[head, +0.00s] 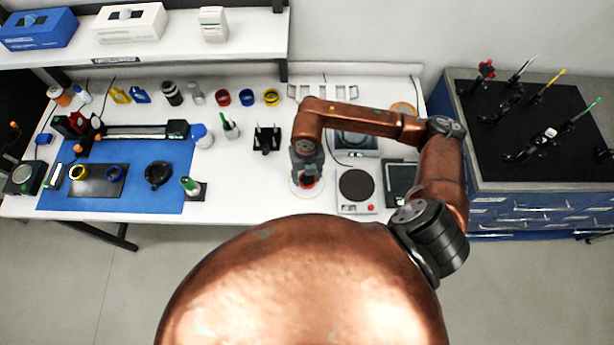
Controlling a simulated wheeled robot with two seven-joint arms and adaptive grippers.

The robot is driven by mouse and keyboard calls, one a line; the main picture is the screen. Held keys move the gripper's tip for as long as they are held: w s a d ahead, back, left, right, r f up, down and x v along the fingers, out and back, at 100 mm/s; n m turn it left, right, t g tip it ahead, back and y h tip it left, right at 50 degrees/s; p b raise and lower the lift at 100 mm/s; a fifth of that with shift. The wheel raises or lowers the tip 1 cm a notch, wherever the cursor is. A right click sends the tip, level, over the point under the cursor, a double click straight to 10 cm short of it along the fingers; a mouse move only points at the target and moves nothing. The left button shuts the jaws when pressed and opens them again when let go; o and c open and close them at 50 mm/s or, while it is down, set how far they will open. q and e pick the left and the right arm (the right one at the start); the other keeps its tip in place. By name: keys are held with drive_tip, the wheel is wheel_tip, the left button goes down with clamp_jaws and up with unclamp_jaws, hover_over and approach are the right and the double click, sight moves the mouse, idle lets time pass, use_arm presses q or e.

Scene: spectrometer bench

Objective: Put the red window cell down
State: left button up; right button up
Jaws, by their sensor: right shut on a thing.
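The red window cell (308,182) is a small dark red ring low at the bench's front, right of the blue mat. My right gripper (306,174) is above it, pointing down, with its jaws shut on it. The gripper hides much of the cell. A pale round outline (293,188) on the white bench surrounds the cell's place. I cannot tell whether the cell touches the bench. My left gripper is not in view.
A round-plated device (356,186) stands close to the right. A black stand (267,138) is behind to the left. Red (222,97), blue (247,97) and yellow (271,97) rings stand at the back. The bench between the blue mat (140,193) and the gripper is mostly clear.

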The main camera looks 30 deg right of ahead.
sight(307, 179)
drive_tip(key=shift+f, duration=0.35)
drive_tip(key=shift+f, duration=0.2)
drive_tip(key=o, duration=1.2)
drive_tip(key=shift+c, duration=0.2)
drive_tip(key=shift+r, duration=0.2)
wheel_tip(307, 179, up, 12)
drive_tip(key=b, duration=0.1)
